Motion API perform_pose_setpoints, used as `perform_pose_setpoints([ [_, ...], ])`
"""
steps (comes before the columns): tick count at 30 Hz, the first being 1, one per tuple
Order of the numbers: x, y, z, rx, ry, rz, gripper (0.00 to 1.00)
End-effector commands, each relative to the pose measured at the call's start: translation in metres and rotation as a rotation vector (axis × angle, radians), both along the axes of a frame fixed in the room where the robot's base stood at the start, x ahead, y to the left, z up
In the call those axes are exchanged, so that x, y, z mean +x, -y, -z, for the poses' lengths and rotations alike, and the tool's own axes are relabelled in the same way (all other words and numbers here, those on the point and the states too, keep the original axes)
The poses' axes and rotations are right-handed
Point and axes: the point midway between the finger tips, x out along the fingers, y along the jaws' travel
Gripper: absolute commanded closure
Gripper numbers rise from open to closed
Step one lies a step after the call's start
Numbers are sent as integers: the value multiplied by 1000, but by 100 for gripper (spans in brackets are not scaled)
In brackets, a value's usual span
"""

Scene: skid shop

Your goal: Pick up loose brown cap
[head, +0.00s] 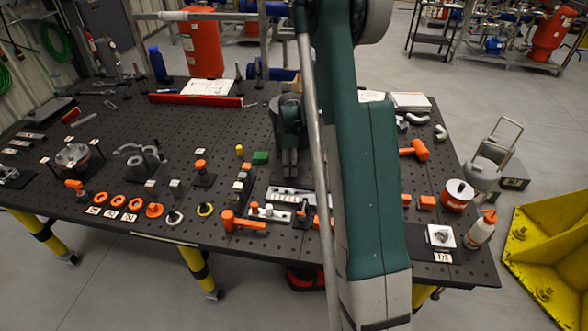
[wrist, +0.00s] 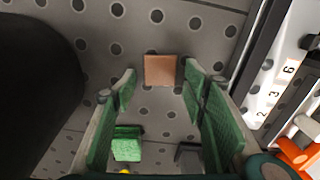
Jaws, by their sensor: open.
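A brown, square-looking cap (wrist: 160,70) lies on the perforated table in the wrist view. It is seen between and beyond the tips of my gripper (wrist: 158,82). The gripper is open, with a green ridged finger on each side and nothing held. I cannot tell how far the tips are above the cap. In the head view my gripper (head: 290,168) hangs over the middle of the table, beside a green block (head: 260,157). I cannot pick out the loose brown cap in the head view; the gripper or arm may hide it.
The green block (wrist: 127,145) also shows between the fingers, nearer the camera. A numbered white strip (wrist: 272,92) lies right of the gripper, with orange parts (wrist: 295,155) beyond. In the head view, an orange-handled tool (head: 243,222) and a row of orange rings (head: 118,201) lie along the front.

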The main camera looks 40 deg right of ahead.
Motion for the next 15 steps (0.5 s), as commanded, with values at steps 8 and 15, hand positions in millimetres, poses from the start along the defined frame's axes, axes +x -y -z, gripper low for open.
perform_pose_setpoints([
  [8, 0, 0, 0, 0, 0, 0, 57],
  [15, 0, 0, 0, 0, 0, 0, 79],
])
